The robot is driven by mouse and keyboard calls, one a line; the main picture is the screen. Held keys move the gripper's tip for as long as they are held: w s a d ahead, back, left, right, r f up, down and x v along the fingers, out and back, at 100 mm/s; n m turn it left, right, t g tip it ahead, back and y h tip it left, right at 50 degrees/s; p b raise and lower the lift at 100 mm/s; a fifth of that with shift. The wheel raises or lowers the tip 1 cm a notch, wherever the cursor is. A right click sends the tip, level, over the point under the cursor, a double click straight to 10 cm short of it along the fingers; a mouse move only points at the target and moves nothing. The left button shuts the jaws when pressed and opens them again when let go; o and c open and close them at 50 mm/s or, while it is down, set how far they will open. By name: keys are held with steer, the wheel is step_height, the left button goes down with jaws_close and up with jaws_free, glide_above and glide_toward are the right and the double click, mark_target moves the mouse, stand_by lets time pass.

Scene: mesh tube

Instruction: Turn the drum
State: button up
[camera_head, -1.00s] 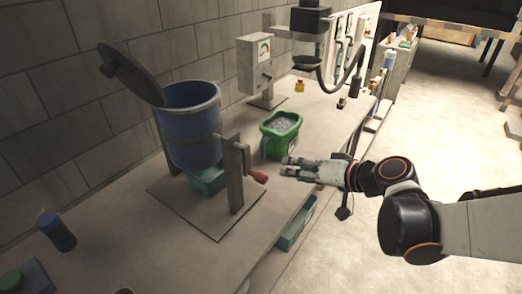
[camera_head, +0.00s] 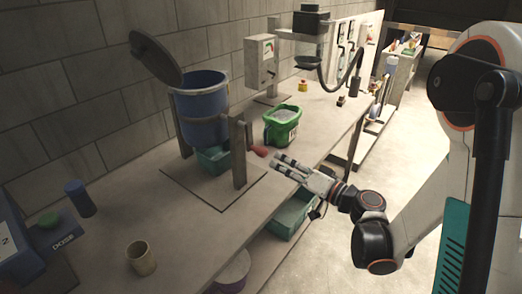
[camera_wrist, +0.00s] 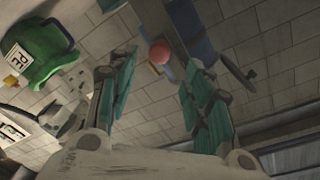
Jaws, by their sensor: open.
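The blue drum (camera_head: 203,110) hangs in a grey post frame on a base plate, with its dark round lid (camera_head: 156,58) tilted open. A crank with a red handle (camera_head: 260,151) sticks out on the right of the near post (camera_head: 239,153). My gripper (camera_head: 278,163) is open and empty just right of the red handle, its fingers pointing toward it. In the wrist view, the red knob-like handle end (camera_wrist: 160,50) appears between my teal-padded fingers (camera_wrist: 158,68), beyond them. I see no clear contact.
A teal tray (camera_head: 213,160) sits under the drum. A green bin (camera_head: 282,125) with grey contents stands behind the crank. A tan cup (camera_head: 141,258), a blue-capped bottle (camera_head: 79,198) and a blue dose box (camera_head: 40,245) are at the front left. The table edge runs below my gripper.

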mark_target(266, 154)
steer(key=b+x, duration=0.1)
steer(key=x, duration=0.8)
steer(key=shift+w+a+b, duration=0.15)
steer(key=shift+w+b, duration=0.1)
steer(key=shift+b, duration=0.1)
jaws_close()
